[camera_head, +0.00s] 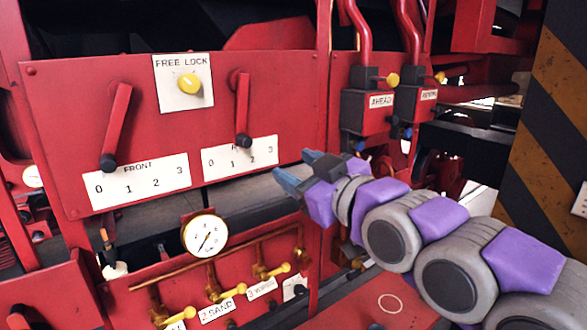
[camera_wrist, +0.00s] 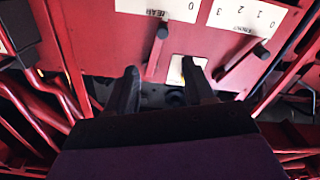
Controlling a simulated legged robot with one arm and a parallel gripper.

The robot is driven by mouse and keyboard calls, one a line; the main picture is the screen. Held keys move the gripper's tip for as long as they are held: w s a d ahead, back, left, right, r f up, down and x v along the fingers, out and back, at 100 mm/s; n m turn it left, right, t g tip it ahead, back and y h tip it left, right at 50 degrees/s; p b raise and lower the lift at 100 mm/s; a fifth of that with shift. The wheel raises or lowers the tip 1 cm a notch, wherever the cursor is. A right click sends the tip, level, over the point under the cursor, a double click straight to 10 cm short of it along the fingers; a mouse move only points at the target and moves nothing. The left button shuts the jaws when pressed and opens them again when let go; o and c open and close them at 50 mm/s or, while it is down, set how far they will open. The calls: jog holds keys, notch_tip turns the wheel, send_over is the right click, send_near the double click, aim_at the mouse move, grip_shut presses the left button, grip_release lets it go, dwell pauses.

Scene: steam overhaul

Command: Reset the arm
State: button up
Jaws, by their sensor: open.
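My gripper (camera_head: 300,178) is at the end of my purple and grey arm, which reaches in from the right in the head view. It is open and empty, in front of the red panel (camera_head: 60,130), below the rear lever. In the wrist view my gripper (camera_wrist: 163,85) shows two dark fingers spread apart. The yellow FREE LOCK knob (camera_wrist: 188,68) appears beyond the fingers, apart from them. The panel carries a red lever (camera_head: 118,125) over the FRONT scale and a second red lever (camera_head: 242,115) over the other scale.
A pressure gauge (camera_head: 205,236) and several brass valves with yellow handles (camera_head: 234,290) sit below. A striped pillar (camera_head: 545,120) is at the right.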

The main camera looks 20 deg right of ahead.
jog(key=shift+a, duration=0.1)
jog(key=s+a+f+m+g+h+b, duration=0.1)
jog(key=s+a+f+g+b, duration=0.15)
jog(key=f, duration=0.65)
jog(key=s+a+f+g+b, duration=0.15)
jog(key=f+g, duration=0.25)
jog(key=f, duration=0.5)
jog(key=s+a+f+m+g+h+b, duration=0.1)
jog(key=s+f+g, duration=0.15)
jog(key=f, duration=0.65)
jog(key=s+f+m+g+h+b, duration=0.2)
jog(key=s+f+m+g+b, duration=0.2)
jog(key=s+f+g, duration=0.6)
jog(key=s+f, duration=0.6)
jog(key=s, duration=0.3)
jog(key=shift+s+d+f+m+h, duration=0.3)
jog(key=shift+s+m, duration=0.1)
